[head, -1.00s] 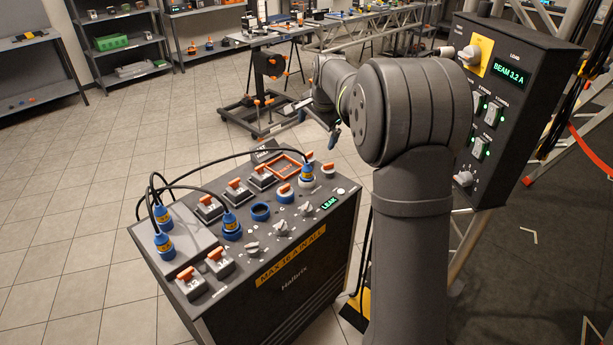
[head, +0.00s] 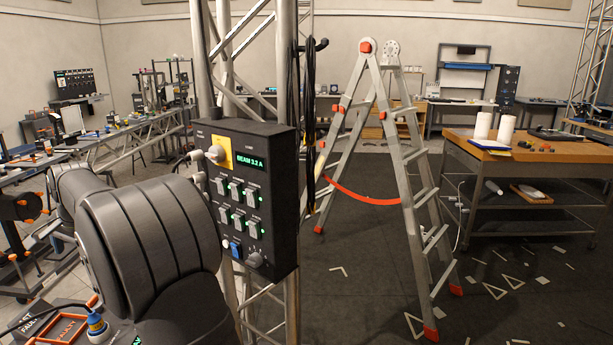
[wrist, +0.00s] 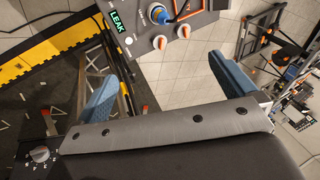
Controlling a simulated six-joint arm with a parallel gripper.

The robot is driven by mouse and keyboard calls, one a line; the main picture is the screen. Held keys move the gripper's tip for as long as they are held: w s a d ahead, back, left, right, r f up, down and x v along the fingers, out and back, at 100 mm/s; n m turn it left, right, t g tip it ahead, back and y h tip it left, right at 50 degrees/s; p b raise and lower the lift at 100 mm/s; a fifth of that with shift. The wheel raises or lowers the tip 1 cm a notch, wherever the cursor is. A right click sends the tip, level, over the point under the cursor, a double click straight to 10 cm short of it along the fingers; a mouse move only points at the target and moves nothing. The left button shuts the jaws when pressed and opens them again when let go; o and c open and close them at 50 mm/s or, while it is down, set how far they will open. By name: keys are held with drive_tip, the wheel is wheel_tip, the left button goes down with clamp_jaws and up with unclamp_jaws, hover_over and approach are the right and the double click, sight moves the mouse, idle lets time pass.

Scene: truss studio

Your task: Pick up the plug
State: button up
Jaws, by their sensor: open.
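A blue plug with a yellow band (head: 97,325) stands on the panel at the bottom left of the head view, with a black cable beside it. A blue and yellow plug also shows at the top of the wrist view (wrist: 158,14), next to a grey knob and the green LEAK display (wrist: 117,20). My gripper (wrist: 165,90) is open and empty, its two blue fingers wide apart. The plug is beyond the fingertips, not between them. In the head view my arm hides most of the panel.
A black control box (head: 247,195) with switches and a BEAM 3.2 A display is fixed to the truss close to my arm. A workbench (head: 530,155) is at the right.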

drive_tip(key=shift+c, duration=0.4)
drive_tip(key=c, duration=0.8)
drive_tip(key=n+t, duration=0.1)
drive_tip(key=n, duration=0.8)
approach(92, 314)
drive_tip(key=shift+h, duration=0.3)
drive_tip(key=x, duration=0.6)
drive_tip(key=shift+w+f, duration=0.2)
drive_tip(key=shift+f, duration=0.1)
drive_tip(key=shift+a+x, duration=0.2)
drive_tip(key=shift+x, duration=1.3)
drive_tip(key=shift+a+x, duration=0.15)
drive_tip(key=shift+x, duration=1.3)
